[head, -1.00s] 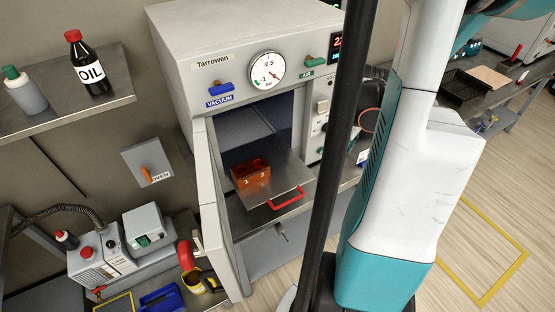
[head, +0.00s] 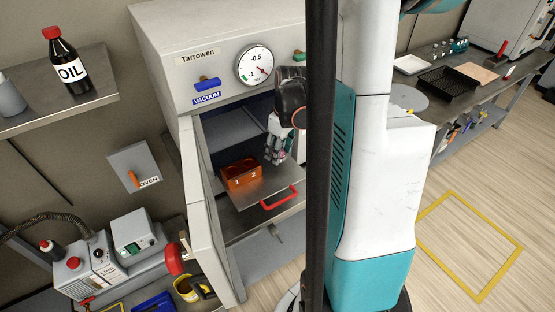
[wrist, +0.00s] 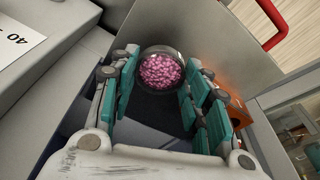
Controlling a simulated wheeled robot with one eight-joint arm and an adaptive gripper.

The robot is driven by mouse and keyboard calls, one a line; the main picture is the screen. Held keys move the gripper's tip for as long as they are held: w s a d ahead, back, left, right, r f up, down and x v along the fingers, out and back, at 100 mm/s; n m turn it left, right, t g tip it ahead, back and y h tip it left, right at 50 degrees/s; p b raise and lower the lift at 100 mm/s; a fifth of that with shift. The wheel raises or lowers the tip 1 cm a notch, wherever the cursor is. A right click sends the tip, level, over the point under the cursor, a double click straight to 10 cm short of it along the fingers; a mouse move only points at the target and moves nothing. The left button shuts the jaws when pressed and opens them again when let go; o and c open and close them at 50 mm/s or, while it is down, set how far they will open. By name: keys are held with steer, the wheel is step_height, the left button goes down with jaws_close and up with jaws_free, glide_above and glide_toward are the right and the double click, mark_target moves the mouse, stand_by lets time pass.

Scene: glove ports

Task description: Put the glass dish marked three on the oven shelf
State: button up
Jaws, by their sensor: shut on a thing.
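My gripper (head: 278,145) reaches in at the open front of the oven, above its pulled-out metal shelf (head: 264,188). In the wrist view my gripper (wrist: 160,85) is shut on a round glass dish (wrist: 161,72) filled with pink granules. No mark on the dish can be read from here, and the head view does not clearly show it. An orange-brown block (head: 241,174) with the numbers 1 and 2 in part visible sits on the shelf, left of my gripper. Its edge also shows in the wrist view (wrist: 238,104). I cannot tell whether the dish touches the shelf.
The oven door (head: 207,215) stands open at the left. A red handle (head: 279,198) is on the shelf's front edge. A vacuum gauge (head: 254,64) and a blue vacuum valve handle (head: 207,84) are above the opening. A pump (head: 88,268) stands at lower left.

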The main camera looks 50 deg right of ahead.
step_height(320, 180, down, 4)
steer(key=shift+r+b, duration=0.25)
steer(key=shift+b, duration=0.4)
steer(key=shift+w+a+f, duration=0.1)
steer(key=shift+w+f, duration=0.05)
steer(key=shift+f+b, duration=0.15)
steer(key=shift+b, duration=0.15)
steer(key=o, duration=1.2)
steer(key=shift+c, duration=0.2)
step_height(320, 180, up, 12)
steer(key=s+p, duration=0.2)
steer(key=p, duration=0.2)
steer(key=shift+w, duration=0.1)
